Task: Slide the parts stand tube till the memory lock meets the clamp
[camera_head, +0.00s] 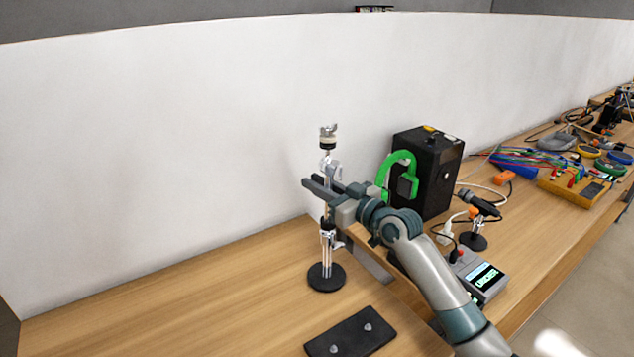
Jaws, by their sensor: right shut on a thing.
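The parts stand (327,272) stands upright on the wooden bench, on a round black base. Its chrome tube rises through a clamp (328,230) low on the stand. Another chrome fitting (328,165) sits higher up, and a pale and black piece (328,142) tops the tube. I cannot tell for certain which fitting is the memory lock. My right gripper (322,188) reaches in from the right and is shut on the tube between the clamp and the upper fitting. Its fingers hide that part of the tube. My left gripper is not in view.
A black pad (350,334) with two knobs lies in front of the stand. A microphone, a grey device (480,279) and cables lie right. The bench (190,300) left of the stand is clear.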

